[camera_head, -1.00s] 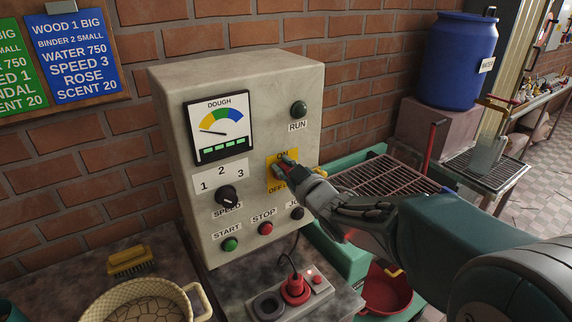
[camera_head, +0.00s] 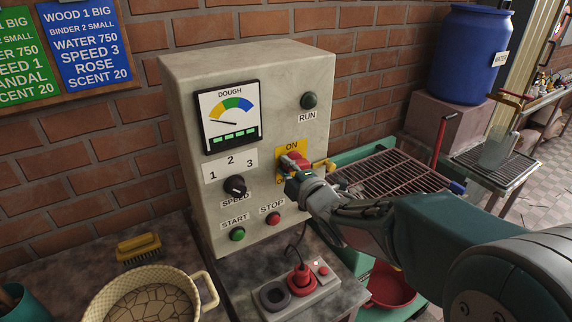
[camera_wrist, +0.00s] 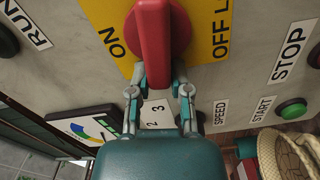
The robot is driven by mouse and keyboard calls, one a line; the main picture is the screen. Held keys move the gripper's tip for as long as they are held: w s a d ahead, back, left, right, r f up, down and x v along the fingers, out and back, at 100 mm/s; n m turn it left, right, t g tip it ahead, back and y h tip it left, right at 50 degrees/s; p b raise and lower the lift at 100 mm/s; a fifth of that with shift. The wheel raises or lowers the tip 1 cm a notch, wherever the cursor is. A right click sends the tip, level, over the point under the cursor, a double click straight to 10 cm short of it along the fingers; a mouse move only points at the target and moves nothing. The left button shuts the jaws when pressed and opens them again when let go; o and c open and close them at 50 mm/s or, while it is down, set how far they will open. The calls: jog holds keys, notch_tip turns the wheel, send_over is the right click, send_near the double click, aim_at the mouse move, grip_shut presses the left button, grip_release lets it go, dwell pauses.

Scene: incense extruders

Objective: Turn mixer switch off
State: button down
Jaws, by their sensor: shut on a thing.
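The mixer switch is a red rotary handle (camera_head: 293,161) on a yellow plate (camera_head: 281,151) on the grey control box (camera_head: 240,70). In the head view, my gripper (camera_head: 296,179) covers the lower part of the switch.
The speed knob (camera_head: 235,185), green start button (camera_head: 237,234) and red stop button (camera_head: 272,218) sit left of and below the switch. The run lamp (camera_head: 310,100) above looks dark. A red plug (camera_head: 301,279) stands in a socket block below. A wire rack (camera_head: 385,172) lies right.

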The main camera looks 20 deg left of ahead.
jog(key=shift+d+f+n, duration=0.1)
jog(key=shift+f+n, duration=0.55)
jog(key=shift+n, duration=0.45)
jog(key=c, duration=0.6)
grip_release()
jog(key=shift+w, duration=0.15)
jog(key=shift+o, duration=0.2)
jog(key=shift+d+r, duration=0.15)
jog(key=shift+d, duration=0.15)
jog(key=v, duration=1.1)
jog(key=shift+s, duration=0.35)
